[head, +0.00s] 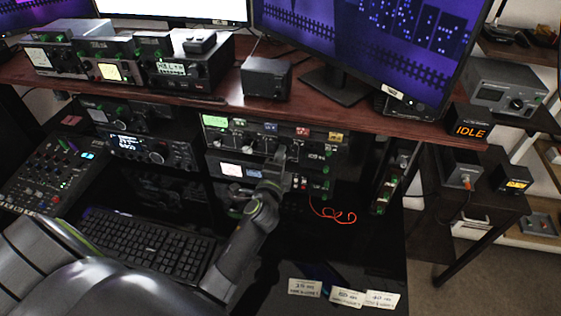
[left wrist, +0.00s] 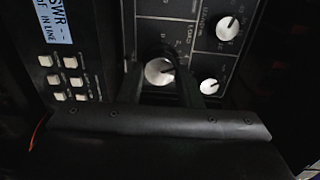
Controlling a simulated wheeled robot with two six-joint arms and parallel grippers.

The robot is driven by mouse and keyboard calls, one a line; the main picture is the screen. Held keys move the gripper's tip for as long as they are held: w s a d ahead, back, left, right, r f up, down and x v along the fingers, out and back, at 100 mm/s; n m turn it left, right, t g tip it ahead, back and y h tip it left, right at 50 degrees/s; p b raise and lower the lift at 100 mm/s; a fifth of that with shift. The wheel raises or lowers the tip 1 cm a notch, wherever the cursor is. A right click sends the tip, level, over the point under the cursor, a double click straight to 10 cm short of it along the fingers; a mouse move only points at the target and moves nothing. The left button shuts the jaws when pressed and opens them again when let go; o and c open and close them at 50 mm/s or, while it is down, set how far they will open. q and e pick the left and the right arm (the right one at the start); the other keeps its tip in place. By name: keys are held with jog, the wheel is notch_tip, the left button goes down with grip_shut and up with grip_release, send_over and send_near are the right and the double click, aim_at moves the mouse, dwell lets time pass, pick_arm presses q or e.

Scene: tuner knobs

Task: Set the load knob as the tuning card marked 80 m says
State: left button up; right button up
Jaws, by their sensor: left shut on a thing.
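The tuner (head: 215,133) is a dark panel in the rack under the wooden shelf. In the left wrist view the load knob (left wrist: 158,71) is a pale round knob with the word LOAD printed beside it. My left gripper (left wrist: 160,88) is shut on it, one finger on each side. In the head view my left gripper (head: 281,160) reaches up to the tuner's front and hides the knob. Tuning cards lie on the dark desk at the front: a left card (head: 305,287), a middle card (head: 346,297) and a right card (head: 381,299). Their print is too small to read. My right gripper is out of view.
Other pale knobs (left wrist: 227,28) sit close to the load knob, one a small knob (left wrist: 209,86). Small square buttons (left wrist: 55,80) line the panel at left. A red cable (head: 335,215) hangs right of the gripper. A keyboard (head: 145,243) lies at left.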

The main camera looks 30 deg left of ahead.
pick_arm(q)
jog(key=shift+n+b, duration=0.3)
jog(key=shift+n, duration=0.7)
jog(key=shift+r, duration=0.1)
jog(key=o, duration=1)
